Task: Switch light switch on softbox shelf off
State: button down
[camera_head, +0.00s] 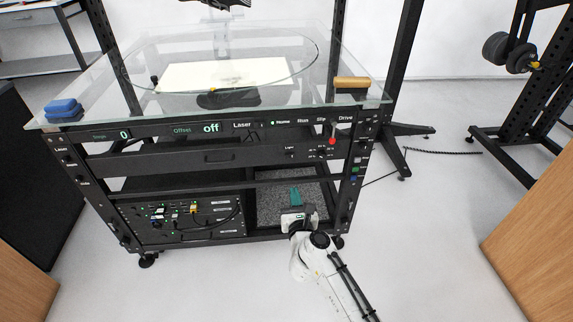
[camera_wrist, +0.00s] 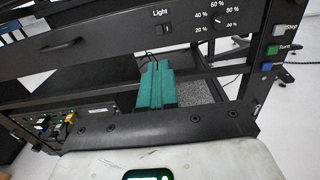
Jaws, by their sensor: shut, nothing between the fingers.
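The light switch (camera_wrist: 167,30) is a small black rocker under the word "Light" on the dark front panel, left of a round dial with percent marks. It also shows small on the turntable's front panel in the head view (camera_head: 290,154); its rocker position is too small to tell. My gripper (camera_wrist: 152,58), with teal fingers, is shut and empty. In the wrist view it lies below the switch and slightly left, apart from it. In the head view my gripper (camera_head: 295,189) is low at the front of the lower right bay.
A dimmer dial (camera_wrist: 224,20) sits right of the switch. Stop and Turn buttons (camera_wrist: 271,50) line the right post. The frame's bars surround the open bay (camera_head: 275,175). A control box (camera_head: 190,218) fills the lower left.

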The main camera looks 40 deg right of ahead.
aim_at(288, 158)
jog(key=b+x, duration=0.3)
jog(key=x, duration=1.1)
jog(key=shift+b, duration=0.35)
jog(key=shift+w+f+m+h+b, duration=0.1)
jog(key=shift+w+m+h+b, duration=0.2)
jog(key=shift+b, duration=0.4)
jog(key=shift+s+g, duration=0.1)
jog(key=shift+g, duration=0.2)
jog(key=shift+s+p, duration=0.1)
jog(key=shift+p, duration=0.2)
